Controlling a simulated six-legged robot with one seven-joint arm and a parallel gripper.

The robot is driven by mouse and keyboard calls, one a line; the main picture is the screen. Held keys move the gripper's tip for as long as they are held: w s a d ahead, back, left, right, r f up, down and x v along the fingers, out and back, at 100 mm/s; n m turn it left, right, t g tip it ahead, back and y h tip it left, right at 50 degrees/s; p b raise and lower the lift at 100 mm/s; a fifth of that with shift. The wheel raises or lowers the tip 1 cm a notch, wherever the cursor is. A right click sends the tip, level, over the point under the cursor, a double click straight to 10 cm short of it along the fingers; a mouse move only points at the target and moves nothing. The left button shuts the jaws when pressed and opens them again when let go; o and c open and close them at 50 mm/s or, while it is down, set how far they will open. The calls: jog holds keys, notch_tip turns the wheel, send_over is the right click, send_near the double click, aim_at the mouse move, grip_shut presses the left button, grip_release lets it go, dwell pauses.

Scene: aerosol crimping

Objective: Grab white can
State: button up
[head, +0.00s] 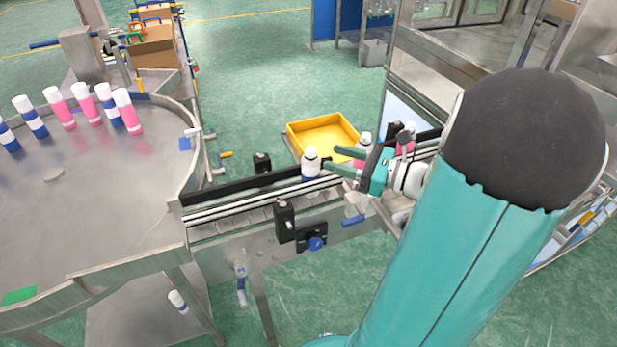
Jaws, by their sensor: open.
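A can with a white top and a dark blue lower part (311,163) stands upright on the conveyor (255,208). My gripper (340,160) is open, with its two teal fingers pointing left toward this can. The fingertips are at or very near the can's right side; I cannot tell whether they touch it. A pink can with a white cap (363,146) stands behind the gripper, partly hidden by it. Another pink can (407,141) shows farther right, partly covered by the wrist.
A round steel table (90,200) at left holds several pink and blue cans near its back edge. A yellow tray (323,135) lies behind the conveyor. A black guide rail (235,190) runs along the conveyor. A machine frame (440,70) stands at right.

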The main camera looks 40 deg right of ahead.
aim_at(311, 172)
jog(key=x, duration=0.2)
jog(key=shift+w+a, duration=0.2)
jog(key=shift+a, duration=0.1)
jog(key=shift+x, duration=3.15)
jog(key=shift+d+r, duration=0.1)
grip_shut()
